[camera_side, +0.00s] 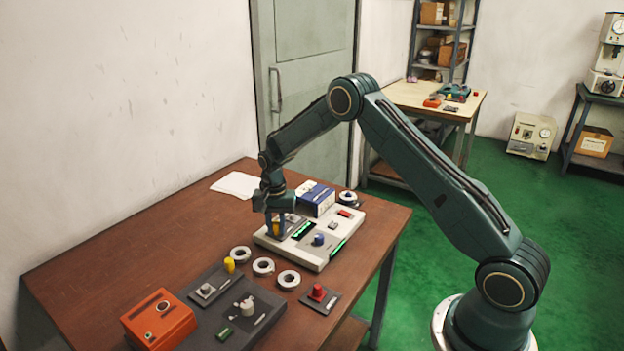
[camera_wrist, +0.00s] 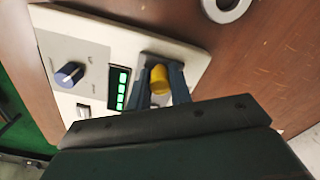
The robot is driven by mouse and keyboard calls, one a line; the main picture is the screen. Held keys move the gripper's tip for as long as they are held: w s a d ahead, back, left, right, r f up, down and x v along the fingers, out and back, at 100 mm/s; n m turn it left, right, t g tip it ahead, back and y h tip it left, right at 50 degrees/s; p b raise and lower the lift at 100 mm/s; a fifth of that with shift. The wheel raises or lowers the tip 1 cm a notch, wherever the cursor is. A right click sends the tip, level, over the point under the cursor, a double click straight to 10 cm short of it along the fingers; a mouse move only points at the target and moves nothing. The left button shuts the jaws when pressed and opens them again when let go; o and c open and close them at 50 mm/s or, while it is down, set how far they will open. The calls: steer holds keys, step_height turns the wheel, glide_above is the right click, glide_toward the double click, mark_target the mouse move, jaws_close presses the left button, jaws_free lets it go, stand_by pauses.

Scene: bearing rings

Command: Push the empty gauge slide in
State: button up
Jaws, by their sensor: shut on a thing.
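The white gauge unit (camera_side: 320,264) stands on the brown table, with a blue knob (camera_side: 319,239) and green lit displays. At its left end my gripper (camera_side: 276,226) points down, its fingers closed around a yellow knob (camera_side: 277,230). In the wrist view the yellow knob (camera_wrist: 159,80) stands between the two blue-grey fingers, over a dark plate (camera_wrist: 168,61) set in the white panel. This plate looks like the slide. I see no ring on its visible part; my fingers and gripper body hide the rest. How far in it sits I cannot tell.
Several pale rings (camera_side: 263,267) lie on the table in front of the unit; one (camera_side: 348,198) is behind it. A blue and white box (camera_side: 315,199) stands close behind my gripper. A dark panel (camera_side: 262,315), an orange box (camera_side: 160,318) and a red-knobbed plate (camera_side: 320,299) are nearer.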

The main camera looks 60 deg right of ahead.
mark_target(298, 216)
steer(key=shift+w+d+r, duration=0.1)
steer(key=shift+d, duration=5)
steer(key=o, duration=0.7)
steer(key=shift+a, duration=0.1)
steer(key=shift+a+r, duration=0.15)
steer(key=shift+r, duration=3.25)
steer(key=shift+r, duration=0.1)
